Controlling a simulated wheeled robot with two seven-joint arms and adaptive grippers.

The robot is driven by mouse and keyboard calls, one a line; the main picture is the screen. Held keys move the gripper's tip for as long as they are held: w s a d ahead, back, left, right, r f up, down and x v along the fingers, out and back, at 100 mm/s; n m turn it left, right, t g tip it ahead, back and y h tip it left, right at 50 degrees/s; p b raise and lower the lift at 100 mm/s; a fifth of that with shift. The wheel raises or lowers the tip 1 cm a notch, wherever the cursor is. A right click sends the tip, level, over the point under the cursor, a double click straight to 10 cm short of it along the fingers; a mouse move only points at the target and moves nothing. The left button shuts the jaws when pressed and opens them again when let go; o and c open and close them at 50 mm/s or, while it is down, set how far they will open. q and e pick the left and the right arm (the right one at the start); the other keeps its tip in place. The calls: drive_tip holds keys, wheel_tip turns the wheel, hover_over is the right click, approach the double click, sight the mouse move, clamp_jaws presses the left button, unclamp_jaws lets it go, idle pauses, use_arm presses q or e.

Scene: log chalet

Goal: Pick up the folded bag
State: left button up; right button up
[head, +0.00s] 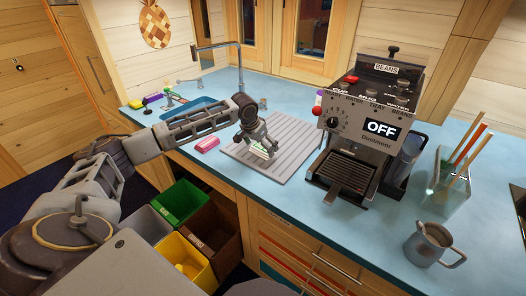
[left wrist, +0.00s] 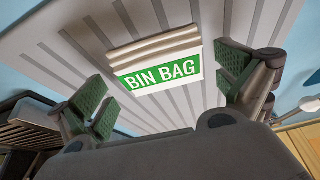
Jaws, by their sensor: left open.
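The folded bag is white with a green band reading "BIN BAG". In the left wrist view the folded bag (left wrist: 160,45) lies flat on the grey ribbed board. In the head view the folded bag (head: 261,151) shows only partly, beneath my left gripper (head: 262,145). My left gripper is open and points down over the board (head: 285,164). In the left wrist view its green-padded fingers (left wrist: 165,85) stand on either side of the bag, apart from it. My right gripper is in neither view.
A coffee machine (head: 365,135) stands right of the board. A pink item (head: 207,144) lies to its left, near the sink (head: 192,109). A mug (head: 430,246) and a clear holder (head: 450,190) with sticks stand at the right. Open bins (head: 181,201) sit below the counter edge.

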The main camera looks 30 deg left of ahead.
sight(262, 149)
use_arm(q)
drive_tip(key=shift+w+f, duration=0.2)
drive_tip(key=shift+f, duration=0.25)
drive_tip(key=c, duration=0.5)
drive_tip(key=shift+r, duration=0.1)
drive_tip(key=shift+r, duration=4.95)
